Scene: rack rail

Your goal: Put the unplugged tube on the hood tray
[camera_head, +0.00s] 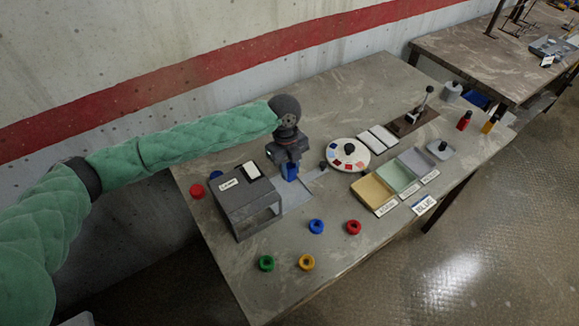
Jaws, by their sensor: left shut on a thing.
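My left gripper (289,163) points down over the table, shut on a small blue thing (291,173), likely the tube, mostly hidden by the fingers. It is just right of a dark grey box (241,212) with an open front and a white label, perhaps the hood. A light grey flat plate (297,196) lies beside the box, under the gripper. I cannot tell whether the blue thing touches it. A white round rack (338,147) with coloured pieces and a dark knob stands right of the gripper. My right gripper is out of view.
Yellow (371,192), green (397,176) and grey (416,159) labelled trays stand near the right edge, by a "BLUE" sign (424,205). Several coloured rings, including a red ring (353,228), lie in front. A lever device (412,118) and bottles (464,121) are farther back.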

